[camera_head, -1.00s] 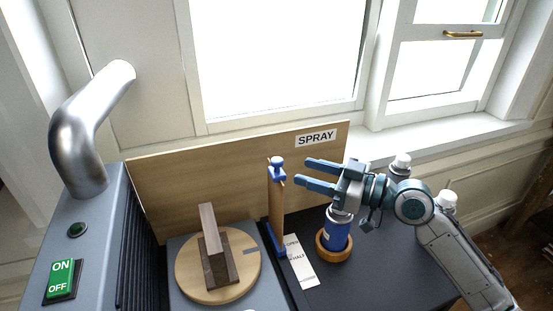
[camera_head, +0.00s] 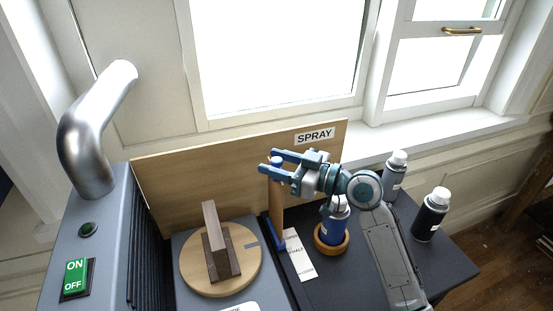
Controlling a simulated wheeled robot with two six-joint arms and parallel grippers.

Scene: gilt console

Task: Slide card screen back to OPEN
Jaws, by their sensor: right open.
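The card screen (camera_head: 277,205) is a narrow upright brown panel with a blue knob (camera_head: 278,160) on top and a blue foot at the rail. It stands at the right of the turntable, beside a white position label (camera_head: 299,254), on which HALF is legible and the upper word is partly hidden. My right gripper (camera_head: 268,161) is open at the top of the screen, its two blue fingers on either side of the knob as seen from here. I cannot tell if they touch it. My left gripper is out of view.
A round wooden turntable (camera_head: 193,272) holds a dark block with an upright plate. A blue spray can (camera_head: 335,229) stands in a wooden ring under my right arm. Two dark cans (camera_head: 395,176) (camera_head: 431,215) stand at right. A wooden SPRAY board (camera_head: 180,185) runs behind; a grey switch box (camera_head: 110,235) stands left.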

